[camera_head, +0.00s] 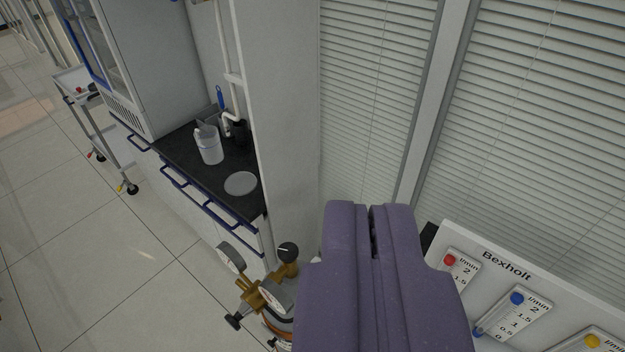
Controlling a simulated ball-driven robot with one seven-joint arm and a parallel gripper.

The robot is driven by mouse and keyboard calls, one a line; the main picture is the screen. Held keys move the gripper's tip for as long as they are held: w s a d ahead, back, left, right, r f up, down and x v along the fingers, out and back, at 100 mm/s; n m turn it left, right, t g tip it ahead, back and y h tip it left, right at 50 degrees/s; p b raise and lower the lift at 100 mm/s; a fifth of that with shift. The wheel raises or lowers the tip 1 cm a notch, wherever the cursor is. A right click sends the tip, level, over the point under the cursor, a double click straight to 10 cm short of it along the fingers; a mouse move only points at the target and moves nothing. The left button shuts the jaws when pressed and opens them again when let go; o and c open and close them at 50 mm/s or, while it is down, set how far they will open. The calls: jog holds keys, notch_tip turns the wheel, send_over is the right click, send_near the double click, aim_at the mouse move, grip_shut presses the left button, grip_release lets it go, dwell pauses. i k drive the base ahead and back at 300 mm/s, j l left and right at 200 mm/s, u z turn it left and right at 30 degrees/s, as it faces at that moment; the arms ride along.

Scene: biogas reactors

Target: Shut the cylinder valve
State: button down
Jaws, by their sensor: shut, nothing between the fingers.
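The brass cylinder valve and regulator assembly (258,293) stands at the bottom centre. A round black knob (288,251) with a white mark sits on top of it. Two round gauges face up, one at the left (230,257) and one in front (277,293). A smaller dark knob (235,321) sticks out at the lower left. Part of the cylinder (281,325) below shows an orange band; the rest is cut off or hidden by my gripper. My purple gripper (373,213) is shut and empty. In the picture it lies right of the black knob, apart from it.
A white Bexholt panel (530,277) with several flow meters is at the lower right. A wall with blinds (540,130) rises behind. A dark bench (205,180) holds a white jug (209,145) and a grey disc (240,183). A trolley (100,125) stands far left. The tiled floor (80,260) at left is clear.

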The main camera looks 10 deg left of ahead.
aim_at(288, 251)
jog(key=j+z, duration=0.1)
jog(key=j, duration=0.5)
jog(key=k+j+z, duration=0.1)
jog(key=j, duration=0.5)
jog(key=i+j+z, duration=0.15)
jog(key=i+j, duration=0.2)
jog(key=i+j+z, duration=0.15)
jog(key=i+j, duration=0.2)
jog(key=j, duration=0.3)
jog(key=i+z, duration=0.1)
jog(key=i, duration=0.65)
